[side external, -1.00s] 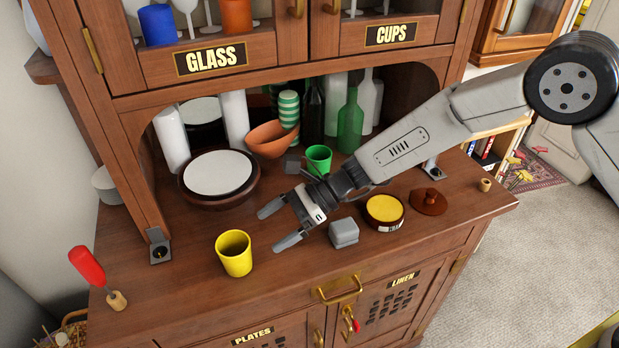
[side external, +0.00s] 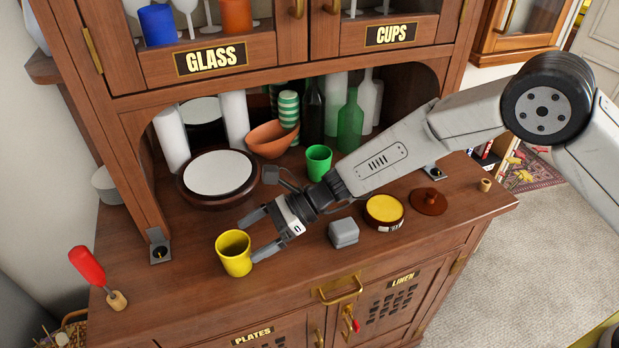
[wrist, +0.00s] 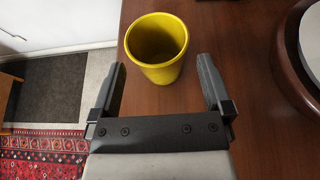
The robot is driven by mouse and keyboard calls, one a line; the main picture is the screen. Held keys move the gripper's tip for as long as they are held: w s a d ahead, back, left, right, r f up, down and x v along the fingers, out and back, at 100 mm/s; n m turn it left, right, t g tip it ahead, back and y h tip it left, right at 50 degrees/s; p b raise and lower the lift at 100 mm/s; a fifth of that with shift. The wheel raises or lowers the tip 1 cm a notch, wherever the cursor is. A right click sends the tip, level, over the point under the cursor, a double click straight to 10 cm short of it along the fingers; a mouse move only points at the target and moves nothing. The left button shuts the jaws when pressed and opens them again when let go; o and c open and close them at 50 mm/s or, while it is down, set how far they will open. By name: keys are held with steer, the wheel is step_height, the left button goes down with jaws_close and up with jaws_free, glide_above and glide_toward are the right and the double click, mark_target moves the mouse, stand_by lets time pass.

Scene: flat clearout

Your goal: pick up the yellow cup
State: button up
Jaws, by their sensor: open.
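The yellow cup (side external: 234,254) stands upright and looks empty on the wooden counter of the cabinet, near its front left. In the wrist view the cup (wrist: 157,50) is just ahead of my fingers, roughly centred between them. My gripper (side external: 246,239) is open, with its fingers pointing left at the cup. In the wrist view my gripper (wrist: 161,75) shows both fingers spread, one each side of the cup's near end, with nothing held. In the side view the fingertips come close to the cup's right side; whether they touch it I cannot tell.
A dark round stand with a white top (side external: 219,173) is behind the cup. A grey block (side external: 343,233), a yellow-topped tin (side external: 384,211) and a green cup (side external: 318,162) are to the right. A red-handled tool (side external: 88,266) stands at the left corner.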

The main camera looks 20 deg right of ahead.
steer(key=shift+x, duration=2.25)
steer(key=shift+s, duration=0.1)
steer(key=shift+r, duration=0.1)
steer(key=c, duration=1.2)
